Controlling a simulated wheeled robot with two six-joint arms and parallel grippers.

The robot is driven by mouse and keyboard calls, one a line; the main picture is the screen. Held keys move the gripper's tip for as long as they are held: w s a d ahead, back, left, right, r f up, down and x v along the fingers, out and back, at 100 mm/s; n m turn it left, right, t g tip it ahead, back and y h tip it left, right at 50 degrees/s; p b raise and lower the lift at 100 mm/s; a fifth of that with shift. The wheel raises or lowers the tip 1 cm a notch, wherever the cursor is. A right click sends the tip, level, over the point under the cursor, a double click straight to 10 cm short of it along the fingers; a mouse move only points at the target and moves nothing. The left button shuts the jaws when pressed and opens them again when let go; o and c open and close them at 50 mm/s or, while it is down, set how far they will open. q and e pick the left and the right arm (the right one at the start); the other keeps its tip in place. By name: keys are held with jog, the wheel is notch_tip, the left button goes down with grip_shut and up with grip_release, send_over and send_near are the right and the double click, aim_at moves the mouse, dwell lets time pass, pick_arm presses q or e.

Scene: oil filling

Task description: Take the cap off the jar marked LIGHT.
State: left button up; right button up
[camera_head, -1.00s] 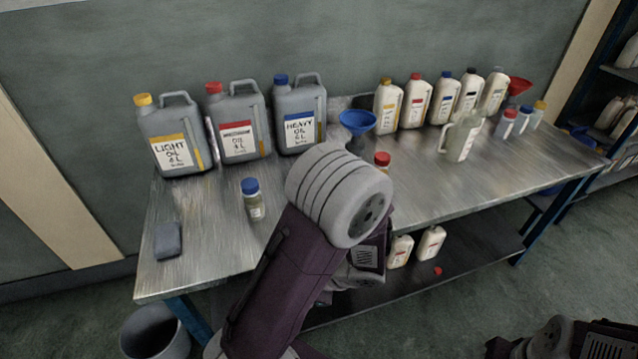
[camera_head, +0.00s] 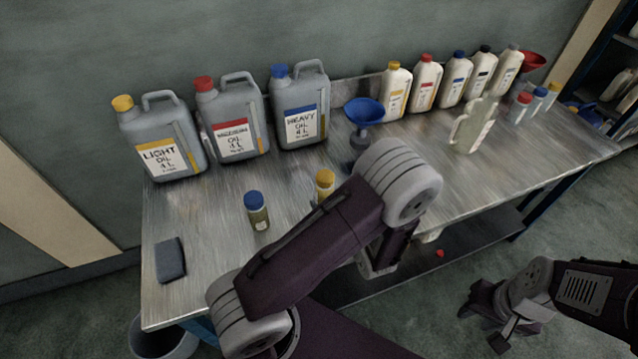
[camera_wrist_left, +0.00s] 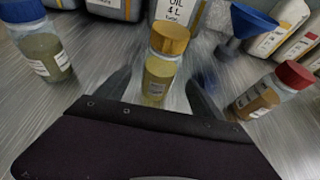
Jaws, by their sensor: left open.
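A small jar with a yellow cap (camera_head: 325,185) stands on the metal table, partly hidden behind my left arm in the head view. In the left wrist view this jar (camera_wrist_left: 159,78) is upright and capped, with yellowish oil inside; its label is too small to read. My left gripper (camera_wrist_left: 158,84) is open, with one finger on each side of the jar, at its body below the cap. No contact is visible. The left fingers are hidden in the head view. My right gripper (camera_head: 488,318) is open and empty, away from the table at the lower right.
A blue-capped jar (camera_head: 257,211) stands left of the yellow-capped one, and a red-capped jar (camera_wrist_left: 272,91) stands right. A blue funnel (camera_head: 364,112) is behind. Large cans, including LIGHT OIL (camera_head: 160,150), line the wall. A dark block (camera_head: 170,260) lies at the left.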

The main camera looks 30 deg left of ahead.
aim_at(327, 196)
pick_arm(q)
jog(key=shift+w+a+f, duration=0.2)
jog(key=shift+w+a, duration=0.1)
jog(key=shift+a, duration=0.15)
jog(key=shift+x, duration=1.1)
jog(key=shift+w+a+f, duration=0.15)
jog(key=x, duration=0.4)
jog(key=shift+w+a+p, duration=0.2)
jog(key=shift+a+p, duration=0.05)
jog(key=shift+p, duration=0.05)
jog(key=shift+w+a, duration=0.1)
jog(key=c, duration=0.7)
grip_shut()
pick_arm(e)
jog(key=shift+s+d+r, duration=0.2)
jog(key=shift+d+r, duration=0.05)
jog(key=shift+r, duration=0.05)
pick_arm(q)
jog(key=shift+r, duration=0.25)
